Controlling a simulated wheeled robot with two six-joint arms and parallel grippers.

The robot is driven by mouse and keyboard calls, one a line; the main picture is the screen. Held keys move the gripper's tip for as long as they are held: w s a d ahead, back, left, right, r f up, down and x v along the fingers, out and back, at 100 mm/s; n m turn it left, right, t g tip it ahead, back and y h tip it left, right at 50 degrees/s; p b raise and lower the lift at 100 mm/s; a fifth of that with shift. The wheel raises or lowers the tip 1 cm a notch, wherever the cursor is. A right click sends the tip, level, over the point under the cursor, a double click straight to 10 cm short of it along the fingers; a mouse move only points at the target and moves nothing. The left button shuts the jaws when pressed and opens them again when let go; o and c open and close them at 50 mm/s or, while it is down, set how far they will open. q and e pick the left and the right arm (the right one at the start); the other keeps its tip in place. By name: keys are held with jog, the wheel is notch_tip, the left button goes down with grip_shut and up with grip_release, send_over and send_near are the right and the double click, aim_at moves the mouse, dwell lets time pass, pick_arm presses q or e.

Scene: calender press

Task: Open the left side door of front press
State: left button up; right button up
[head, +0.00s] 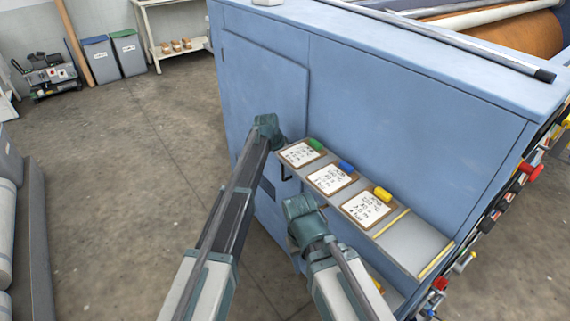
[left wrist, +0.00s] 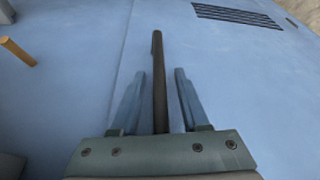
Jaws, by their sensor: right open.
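The left side door (head: 262,88) is a flat light-blue panel on the side of the blue press (head: 400,100). Its right edge stands slightly proud, and I cannot tell whether it is ajar. A dark bar handle (left wrist: 158,48) crosses the blue surface in the left wrist view. My left gripper (left wrist: 160,72) is open, with one finger on each side of the handle and gaps showing on both sides. In the head view the left arm's end hides its fingers and most of the handle. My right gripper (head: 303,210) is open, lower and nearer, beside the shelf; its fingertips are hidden.
A shelf (head: 420,243) with several clipboards (head: 332,178) juts from the press right of the door. Levers and knobs (head: 530,172) line the press's right end. Bins (head: 128,52), a cart and a rack stand at the back left. The floor (head: 130,170) left of the door is clear.

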pick_arm(q)
grip_shut()
dwell(1.2)
